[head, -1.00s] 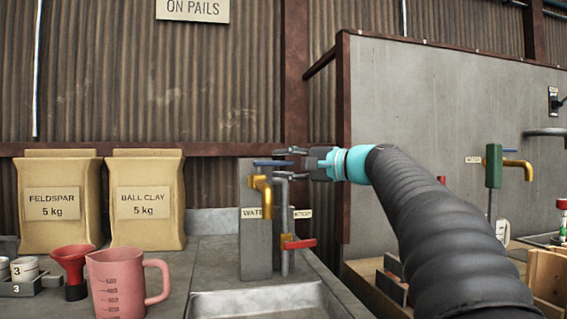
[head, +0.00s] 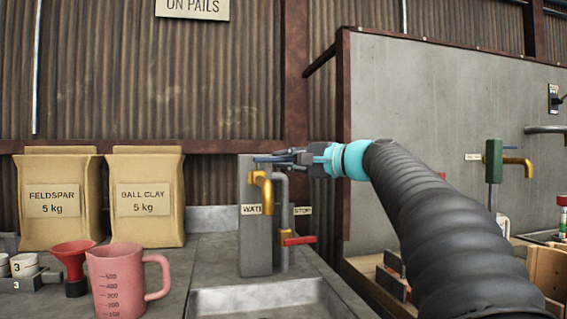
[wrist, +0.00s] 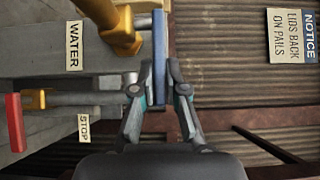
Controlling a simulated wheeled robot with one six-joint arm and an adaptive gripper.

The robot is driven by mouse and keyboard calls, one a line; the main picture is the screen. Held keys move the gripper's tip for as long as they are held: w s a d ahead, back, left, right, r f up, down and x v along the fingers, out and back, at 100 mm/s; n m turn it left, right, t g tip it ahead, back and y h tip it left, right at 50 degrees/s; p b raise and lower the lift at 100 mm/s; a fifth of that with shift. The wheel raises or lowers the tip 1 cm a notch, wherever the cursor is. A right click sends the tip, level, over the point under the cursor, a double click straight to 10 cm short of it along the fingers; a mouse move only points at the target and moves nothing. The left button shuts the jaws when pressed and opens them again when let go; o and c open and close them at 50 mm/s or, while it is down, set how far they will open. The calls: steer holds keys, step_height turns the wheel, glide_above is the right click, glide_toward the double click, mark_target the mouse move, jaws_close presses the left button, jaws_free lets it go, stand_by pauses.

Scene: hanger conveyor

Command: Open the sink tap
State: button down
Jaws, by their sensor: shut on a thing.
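The sink tap (head: 264,190) has a yellow spout on a grey post, with a WATER label (head: 252,210) beside it. Its blue lever handle (wrist: 159,50) sits on top and runs lengthwise up the wrist view. My gripper (head: 287,157) reaches in from the right at the height of this lever. In the wrist view my gripper (wrist: 158,90) has its two fingers on either side of the blue lever's near end, shut on it. In the head view the fingers partly hide the lever.
A red-handled valve (head: 299,240) with a STOP label sits low on the pipe beside the tap. The sink basin (head: 255,293) lies below. A pink measuring jug (head: 118,282) and red funnel (head: 72,262) stand left. Another tap (head: 515,161) is far right.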

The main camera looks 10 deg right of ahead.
mark_target(279, 160)
steer(key=m+t+h, duration=0.1)
steer(key=s+m+t+h+b, duration=0.1)
steer(key=shift+s+a+f+h, duration=0.1)
steer(key=shift+s+a+h, duration=0.1)
steer(key=shift+h, duration=0.2)
steer(key=shift+s+a+m+t+h, duration=0.15)
steer(key=shift+m+t+h, duration=0.1)
steer(key=shift+m+h, duration=0.2)
steer(key=shift+s+d+m+t+h, duration=0.15)
steer(key=shift+m+t+h, duration=0.1)
steer(key=shift+m+h, duration=0.15)
steer(key=shift+s+a+r+m+t+h+p, duration=0.15)
steer(key=shift+s+m+t+h+p, duration=0.15)
steer(key=shift+m+h+p, duration=0.45)
steer(key=shift+s+a+r+m+t+h+p, duration=0.1)
steer(key=shift+s+a+m+t+h+p, duration=0.2)
steer(key=shift+h, duration=0.8)
steer(key=shift+s+f+m+h+p, duration=0.15)
steer(key=shift+m+h+p, duration=0.5)
steer(key=shift+h, duration=0.35)
steer(key=c, duration=1.2)
jaws_free()
steer(key=s+d, duration=0.1)
steer(key=s, duration=1)
steer(key=shift+s+d, duration=0.15)
steer(key=shift+s, duration=0.25)
